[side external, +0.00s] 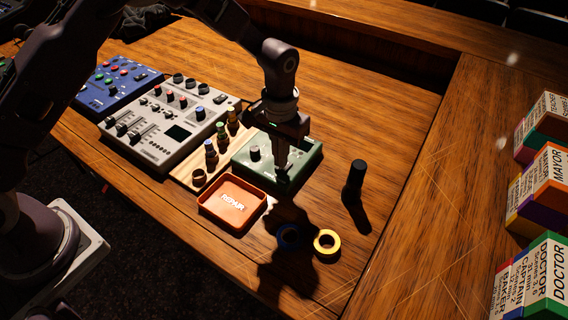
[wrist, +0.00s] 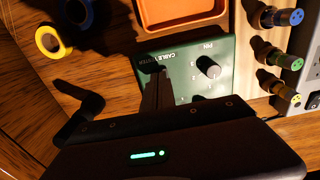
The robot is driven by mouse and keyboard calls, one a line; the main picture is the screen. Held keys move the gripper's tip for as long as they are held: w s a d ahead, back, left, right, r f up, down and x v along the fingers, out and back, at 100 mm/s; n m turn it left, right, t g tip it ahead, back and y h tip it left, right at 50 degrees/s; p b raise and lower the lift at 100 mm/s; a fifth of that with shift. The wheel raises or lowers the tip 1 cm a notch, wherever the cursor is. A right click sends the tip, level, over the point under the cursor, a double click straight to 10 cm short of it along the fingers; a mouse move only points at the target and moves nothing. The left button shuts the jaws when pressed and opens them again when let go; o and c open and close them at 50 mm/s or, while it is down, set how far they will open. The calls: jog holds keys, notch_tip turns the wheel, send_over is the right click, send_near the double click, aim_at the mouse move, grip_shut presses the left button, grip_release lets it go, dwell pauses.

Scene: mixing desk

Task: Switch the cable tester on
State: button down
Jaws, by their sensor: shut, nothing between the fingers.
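The cable tester (side external: 301,163) is a green box on the wooden desk. In the wrist view its green face (wrist: 195,55) reads "CABLE TESTER" and "PIN". My gripper (side external: 283,178) is shut and empty, pointing down at the tester's near right part. Its fingertips (wrist: 152,68) are at or just above the face beside the lettering; I cannot tell whether they touch. The tester's switch is not clearly visible, with my fingers covering that part.
An orange tray (side external: 232,204) marked "REPAIR" sits in front of the tester. Several connectors stand in a wooden rack (side external: 205,160) left of it, beside a grey mixer (side external: 165,118). A black cylinder (side external: 355,180) stands right. Blue (side external: 288,236) and yellow (side external: 327,243) tape rolls lie nearer.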

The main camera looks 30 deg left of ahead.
jog(key=shift+f, duration=0.7)
dwell(0.3)
jog(key=shift+r, duration=3.5)
jog(key=s+a+r+t, duration=0.2)
jog(key=s+a+r, duration=0.3)
jog(key=r, duration=0.4)
jog(key=s+a+r+t, duration=0.1)
jog(key=s+a+r, duration=0.2)
jog(key=s+r, duration=0.55)
jog(key=s+a+r+t, duration=0.2)
jog(key=s+a, duration=0.2)
jog(key=s, duration=1.1)
jog(key=shift+t, duration=0.3)
